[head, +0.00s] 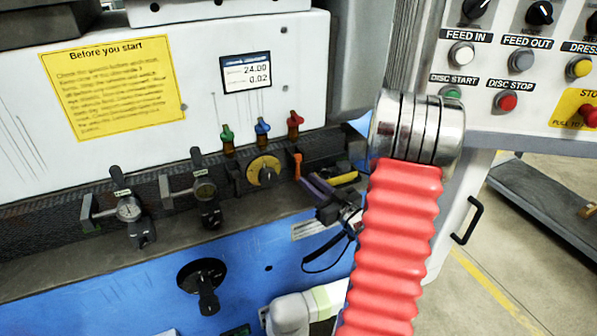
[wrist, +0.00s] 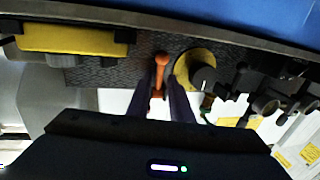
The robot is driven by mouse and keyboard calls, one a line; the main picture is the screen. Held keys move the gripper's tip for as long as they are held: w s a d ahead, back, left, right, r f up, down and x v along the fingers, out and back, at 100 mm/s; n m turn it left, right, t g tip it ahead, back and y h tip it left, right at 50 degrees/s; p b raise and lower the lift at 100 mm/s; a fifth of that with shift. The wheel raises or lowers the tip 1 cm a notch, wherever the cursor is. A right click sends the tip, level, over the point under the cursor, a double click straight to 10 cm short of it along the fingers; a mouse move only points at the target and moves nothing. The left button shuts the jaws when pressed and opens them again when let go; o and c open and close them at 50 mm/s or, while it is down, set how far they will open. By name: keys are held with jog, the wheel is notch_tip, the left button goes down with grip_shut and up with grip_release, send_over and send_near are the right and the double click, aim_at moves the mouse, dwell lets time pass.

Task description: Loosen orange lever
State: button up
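The orange lever (head: 298,166) sits on the dark ledge of the machine, right of the round yellow dial (head: 263,171). In the wrist view the lever (wrist: 160,63) has a rounded knob and a stem pointing down the picture. My gripper (head: 308,180) reaches in from the lower right, its purple fingers close to the lever. In the wrist view the gripper (wrist: 161,80) has one dark finger on each side of the lever, with a narrow gap visible between them. It looks open around the lever; I cannot tell if either finger touches it.
The yellow dial (wrist: 194,70) stands close beside the right finger in the wrist view. A yellow block (wrist: 72,38) is on the other side. Green, blue and red valves (head: 262,130) stand above the dial. A red ribbed hose (head: 392,245) crosses in front at the right.

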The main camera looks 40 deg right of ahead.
aim_at(298, 174)
jog(key=w, duration=0.7)
jog(key=shift+w+d, duration=0.1)
jog(key=shift+d, duration=0.25)
jog(key=shift+c, duration=0.5)
grip_shut()
jog(key=shift+d, duration=0.15)
